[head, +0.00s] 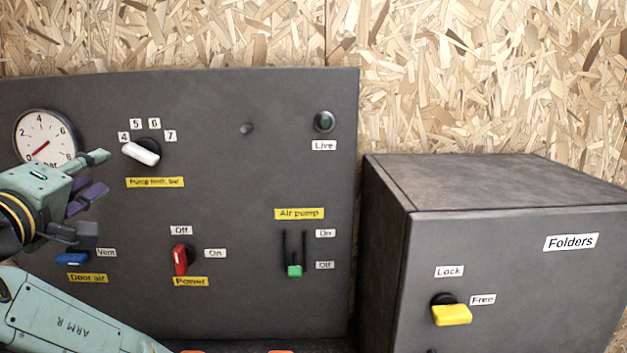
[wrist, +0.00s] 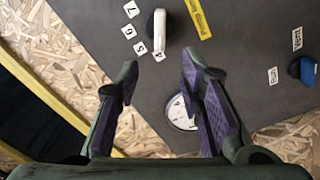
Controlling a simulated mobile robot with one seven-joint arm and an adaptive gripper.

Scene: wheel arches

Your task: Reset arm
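My gripper (head: 98,195) is at the left of the head view, in front of the dark control panel (head: 240,190). Its fingers are spread with nothing between them. The wrist view shows both fingertips (wrist: 160,66) apart, with the white pump limit knob (wrist: 163,28) just beyond them, not gripped. In the head view this knob (head: 141,153) lies near the 4 label, up and right of the gripper. My lower arm link crosses the bottom left. The gripper hides part of the panel's left side.
The panel also has a gauge (head: 45,135), a blue door air knob (head: 73,259), a red power switch (head: 180,260) upright by Off, and a green air pump lever (head: 294,270) down by Off. A Folders box (head: 520,290) with a yellow knob (head: 452,315) by Free stands right.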

